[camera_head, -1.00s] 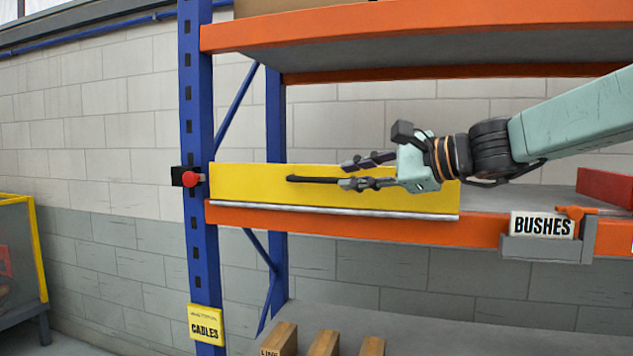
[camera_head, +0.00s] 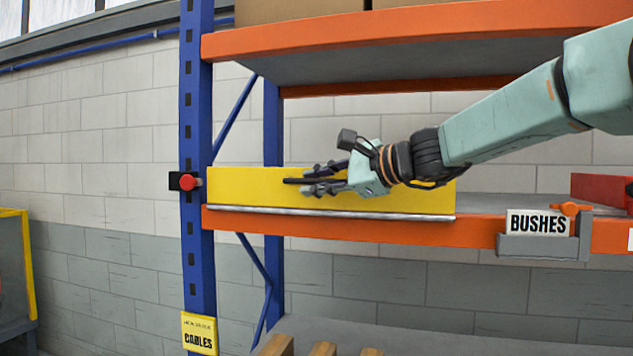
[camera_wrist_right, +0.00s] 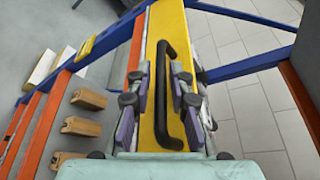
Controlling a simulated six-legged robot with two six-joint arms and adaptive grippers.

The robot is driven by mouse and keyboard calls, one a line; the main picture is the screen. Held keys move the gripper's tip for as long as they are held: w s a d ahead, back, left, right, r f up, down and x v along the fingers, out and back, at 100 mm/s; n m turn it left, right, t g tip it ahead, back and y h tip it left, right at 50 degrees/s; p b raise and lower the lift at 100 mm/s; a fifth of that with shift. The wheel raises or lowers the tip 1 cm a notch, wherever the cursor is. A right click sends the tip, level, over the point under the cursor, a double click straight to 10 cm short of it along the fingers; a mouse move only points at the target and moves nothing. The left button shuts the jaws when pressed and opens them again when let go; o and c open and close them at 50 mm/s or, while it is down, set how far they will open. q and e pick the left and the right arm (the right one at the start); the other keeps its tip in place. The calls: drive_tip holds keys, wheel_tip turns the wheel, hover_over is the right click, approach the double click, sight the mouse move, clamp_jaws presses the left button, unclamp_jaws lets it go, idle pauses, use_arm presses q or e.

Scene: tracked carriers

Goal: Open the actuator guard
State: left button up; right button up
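The actuator guard (camera_head: 420,196) is a yellow panel upright along the front of the orange shelf beam, with a grey strip along its lower edge. It also shows in the right wrist view (camera_wrist_right: 152,50). Its black bar handle (camera_head: 292,181) is mostly covered by my fingers in the head view. In the right wrist view the handle (camera_wrist_right: 163,95) runs between my spread fingers, closer to the right-hand one. My right gripper (camera_head: 312,180) is open around the handle, with a gap showing on the left side. My left gripper is not in view.
A red button (camera_head: 188,182) is on the blue upright (camera_head: 197,120) left of the guard. A BUSHES label holder (camera_head: 545,247) hangs on the beam at right. An orange shelf (camera_head: 400,45) is above. Wooden blocks (camera_wrist_right: 82,126) show in the wrist view.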

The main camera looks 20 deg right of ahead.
drive_tip(key=shift+d, duration=0.2)
drive_tip(key=shift+c, duration=0.4)
clamp_jaws()
